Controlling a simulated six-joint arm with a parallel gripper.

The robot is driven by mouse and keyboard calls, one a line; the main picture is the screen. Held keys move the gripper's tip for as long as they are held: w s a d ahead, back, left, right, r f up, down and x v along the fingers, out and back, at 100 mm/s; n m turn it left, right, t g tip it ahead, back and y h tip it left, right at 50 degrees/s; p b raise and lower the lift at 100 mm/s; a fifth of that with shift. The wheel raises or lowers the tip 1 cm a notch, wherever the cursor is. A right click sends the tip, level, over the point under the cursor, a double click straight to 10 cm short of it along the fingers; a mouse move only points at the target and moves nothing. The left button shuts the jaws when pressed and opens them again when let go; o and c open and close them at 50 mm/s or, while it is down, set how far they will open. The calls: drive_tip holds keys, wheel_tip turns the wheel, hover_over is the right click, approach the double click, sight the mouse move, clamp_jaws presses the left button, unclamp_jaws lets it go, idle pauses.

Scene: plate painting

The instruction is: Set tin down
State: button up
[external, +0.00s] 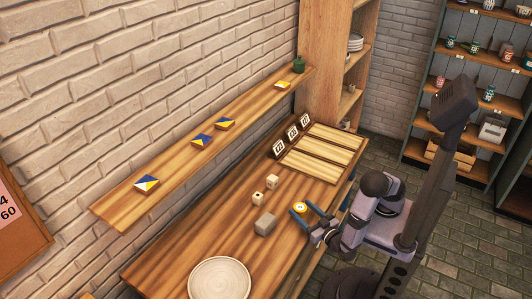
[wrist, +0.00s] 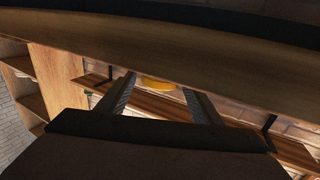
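A small yellow tin (external: 299,207) is at the right-hand edge of the wooden table, just past the fingertips of my gripper (external: 309,221). My gripper's two blue fingers are spread apart, and the tin lies nearer the upper finger. In the wrist view, part of the yellow tin (wrist: 157,83) shows between the fingers (wrist: 160,88), with visible gaps on both sides. Its upper part there is hidden behind a wooden edge. I cannot tell whether the tin touches a finger.
A wall shelf (external: 175,155) holds blue-and-yellow tiles and a green jar.

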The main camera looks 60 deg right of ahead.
drive_tip(key=shift+r, duration=0.1)
drive_tip(key=shift+r, duration=0.2)
drive_tip(key=shift+s+a+f, duration=0.15)
drive_tip(key=shift+s, duration=0.2)
drive_tip(key=b+v, duration=0.1)
drive_tip(key=v, duration=1)
drive_tip(key=shift+s, duration=0.15)
